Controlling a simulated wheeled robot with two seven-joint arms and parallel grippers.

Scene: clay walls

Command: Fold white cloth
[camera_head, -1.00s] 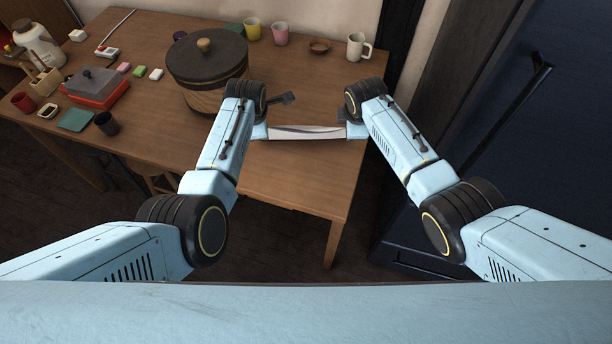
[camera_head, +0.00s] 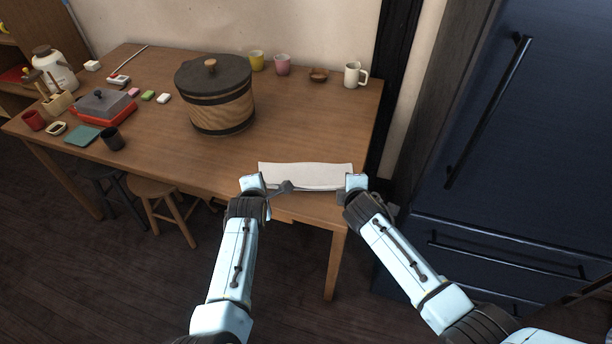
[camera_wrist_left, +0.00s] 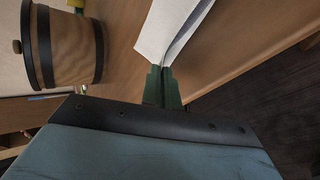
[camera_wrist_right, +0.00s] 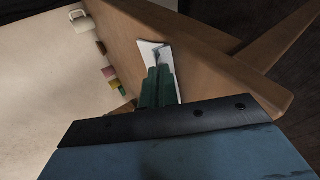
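The white cloth (camera_head: 305,174) lies near the front right edge of the wooden table, with a doubled, slightly raised near edge. My left gripper (camera_head: 262,186) is at its near left corner. In the left wrist view its green fingers (camera_wrist_left: 163,74) are together on the edge of the cloth (camera_wrist_left: 172,28). My right gripper (camera_head: 349,186) is at the near right corner. In the right wrist view its fingers (camera_wrist_right: 158,72) are close together with the cloth (camera_wrist_right: 150,50) at their tips. The grip itself is partly hidden by the fingers.
A lidded wooden tub (camera_head: 218,100) stands left of and behind the cloth. Cups and a white mug (camera_head: 355,75) stand along the back. A red grill (camera_head: 103,107) and small items are at the left. A dark blue fridge (camera_head: 490,130) stands right of the table (camera_head: 310,128).

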